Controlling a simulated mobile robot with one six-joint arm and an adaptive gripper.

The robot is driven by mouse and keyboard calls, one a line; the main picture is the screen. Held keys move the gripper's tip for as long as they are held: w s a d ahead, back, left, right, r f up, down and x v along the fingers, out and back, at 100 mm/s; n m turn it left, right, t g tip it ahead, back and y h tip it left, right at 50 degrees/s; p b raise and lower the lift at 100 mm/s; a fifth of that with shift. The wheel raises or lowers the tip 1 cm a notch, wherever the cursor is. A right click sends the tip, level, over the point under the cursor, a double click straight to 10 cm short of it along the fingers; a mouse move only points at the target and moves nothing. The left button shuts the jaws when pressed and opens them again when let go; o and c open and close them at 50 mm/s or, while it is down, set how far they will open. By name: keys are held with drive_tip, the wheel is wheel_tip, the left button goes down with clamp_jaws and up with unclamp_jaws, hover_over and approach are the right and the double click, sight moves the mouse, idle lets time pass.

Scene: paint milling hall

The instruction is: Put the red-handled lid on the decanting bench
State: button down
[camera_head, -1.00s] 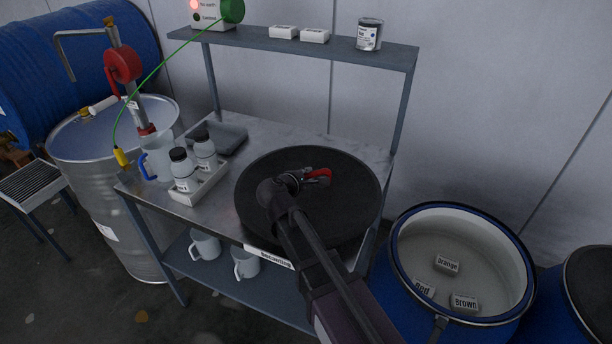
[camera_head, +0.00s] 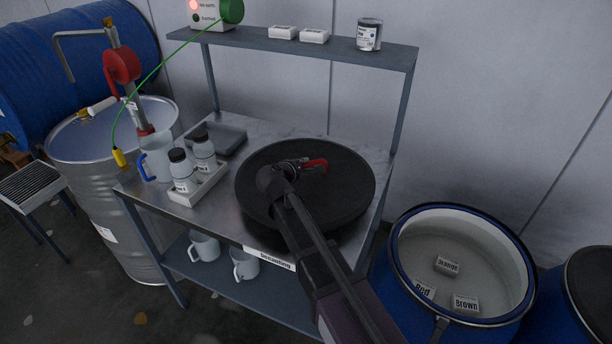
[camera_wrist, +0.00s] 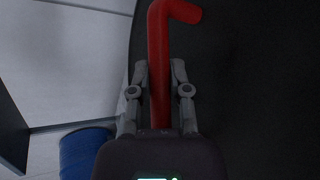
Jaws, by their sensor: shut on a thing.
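The lid (camera_head: 340,193) is a wide black disc with a red handle (camera_head: 315,163) at its middle. In the head view it is over the right part of the decanting bench (camera_head: 232,220), whose front label reads "Decanting". My gripper (camera_head: 296,167) is shut on the red handle. In the wrist view the red handle (camera_wrist: 160,70) runs between both fingers, with the black lid (camera_wrist: 255,90) filling the right side. My arm hides part of the lid's near edge. I cannot tell for sure whether the lid touches the bench top.
A white tray with bottles (camera_head: 202,183) stands left of the lid, close to its edge. A dark flat tray (camera_head: 222,138) lies behind. A shelf (camera_head: 300,45) spans the back above the bench. An open blue drum (camera_head: 460,262) with labelled blocks stands at right.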

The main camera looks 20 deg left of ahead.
sight(307, 174)
drive_tip(key=shift+f+b, duration=1.45)
drive_tip(key=shift+f, duration=0.25)
drive_tip(key=shift+f, duration=0.1)
drive_tip(key=c, duration=0.6)
unclamp_jaws()
drive_tip(key=shift+s, duration=0.1)
drive_tip(key=p+v, duration=0.4)
drive_tip(key=v, duration=0.6)
drive_tip(key=shift+s+d+r, duration=0.1)
drive_tip(key=shift+s+r, duration=0.05)
drive_tip(key=shift+r, duration=0.15)
drive_tip(key=shift+p+v, duration=0.4)
drive_tip(key=shift+v, duration=0.4)
drive_tip(key=shift+f, duration=0.1)
